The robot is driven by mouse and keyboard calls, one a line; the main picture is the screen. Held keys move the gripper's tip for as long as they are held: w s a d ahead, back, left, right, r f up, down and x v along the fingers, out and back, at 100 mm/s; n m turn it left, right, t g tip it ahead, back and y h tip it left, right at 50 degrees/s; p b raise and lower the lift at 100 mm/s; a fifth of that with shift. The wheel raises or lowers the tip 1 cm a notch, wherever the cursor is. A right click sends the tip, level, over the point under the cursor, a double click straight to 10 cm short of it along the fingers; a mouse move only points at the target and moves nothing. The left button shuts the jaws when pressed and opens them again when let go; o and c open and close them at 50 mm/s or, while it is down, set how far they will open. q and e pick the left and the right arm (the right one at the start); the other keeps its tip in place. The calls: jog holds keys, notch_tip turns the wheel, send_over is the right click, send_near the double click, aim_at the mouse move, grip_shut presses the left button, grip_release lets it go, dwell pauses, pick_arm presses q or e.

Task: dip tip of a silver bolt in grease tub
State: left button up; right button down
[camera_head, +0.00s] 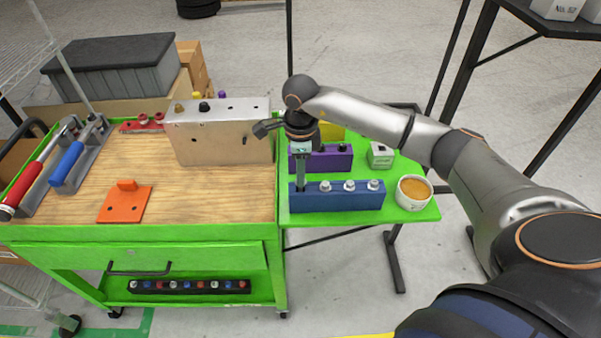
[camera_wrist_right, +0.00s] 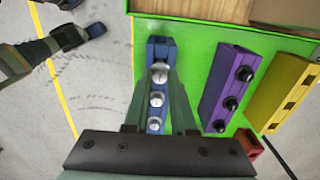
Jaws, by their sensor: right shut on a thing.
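The blue block (camera_head: 335,202) lies on the green side shelf and holds a row of silver bolts, including a middle one (camera_head: 349,185). My right gripper (camera_head: 300,184) points down at the block's left end. In the right wrist view its fingers are shut on the end silver bolt (camera_wrist_right: 160,72), which appears still seated in the blue block (camera_wrist_right: 155,140). In the head view the fingers mostly hide this bolt. The white grease tub (camera_head: 414,204) with orange-brown grease stands right of the block, at the shelf's front right. My left gripper is not in view.
Behind the blue block are a purple block (camera_head: 335,160) with dark bolts, a yellow block (camera_head: 331,131) and a small pale block (camera_head: 380,155). An orange piece (camera_head: 125,205) lies on the wooden top.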

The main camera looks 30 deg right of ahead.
jog(key=shift+r+p, duration=1.25)
jog(key=shift+r, duration=1.05)
